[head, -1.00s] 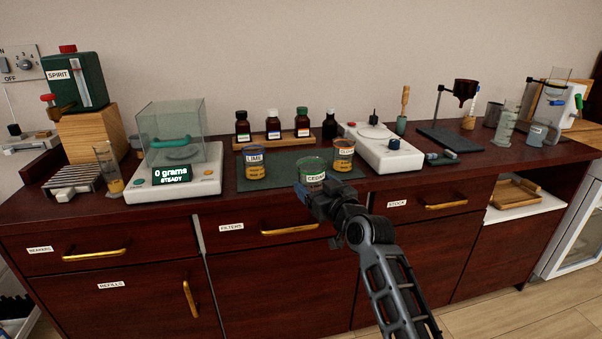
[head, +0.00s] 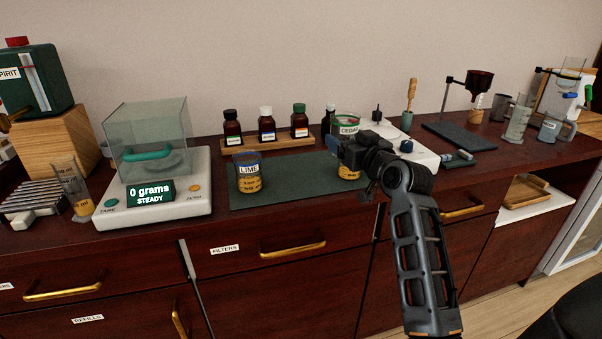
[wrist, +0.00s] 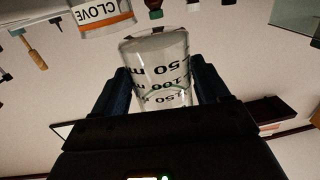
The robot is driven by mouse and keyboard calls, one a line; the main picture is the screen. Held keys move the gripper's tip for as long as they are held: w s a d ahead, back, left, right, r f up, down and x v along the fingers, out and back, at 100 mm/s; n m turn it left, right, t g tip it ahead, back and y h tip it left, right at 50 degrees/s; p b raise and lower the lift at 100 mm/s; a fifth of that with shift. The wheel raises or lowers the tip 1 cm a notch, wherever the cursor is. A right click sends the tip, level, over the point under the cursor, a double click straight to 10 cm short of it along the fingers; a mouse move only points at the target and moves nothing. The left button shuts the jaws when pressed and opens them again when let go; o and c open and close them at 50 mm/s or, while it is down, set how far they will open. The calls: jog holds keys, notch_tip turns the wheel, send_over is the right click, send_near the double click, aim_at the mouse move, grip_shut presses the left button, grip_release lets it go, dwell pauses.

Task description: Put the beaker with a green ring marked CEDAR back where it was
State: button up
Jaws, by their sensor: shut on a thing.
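The CEDAR beaker (head: 347,126), with a green ring, is held up in the air in the head view, above the right part of the dark green mat (head: 290,192). My gripper (head: 340,143) is shut on it. In the wrist view its clear, graduated body (wrist: 160,65) sits between both fingers. The LIME beaker (head: 249,174), with a blue ring, stands on the left of the mat. An orange-ringed CLOVE beaker (wrist: 103,18) shows in the wrist view. In the head view it (head: 348,175) is mostly hidden behind my gripper.
A rack of brown bottles (head: 268,145) stands behind the mat. A balance (head: 150,196) reading 0 grams is at left, and a white stirrer plate (head: 425,158) at right, close to the held beaker. The mat's middle is bare.

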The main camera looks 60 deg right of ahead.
jog(key=w+f, duration=0.2)
jog(key=w, duration=0.1)
jog(key=w+a+f+p, duration=0.1)
jog(key=w+f, duration=0.1)
jog(key=w, duration=0.1)
jog(key=w+f, duration=0.2)
jog(key=w, duration=0.1)
jog(key=shift+w+a+p, duration=0.3)
jog(key=shift+w+p, duration=0.1)
jog(key=shift+f, duration=2)
jog(key=o, duration=1.4)
jog(key=shift+a, duration=0.1)
jog(key=b+v, duration=0.1)
jog(key=v, duration=1.1)
jog(key=shift+b, duration=0.3)
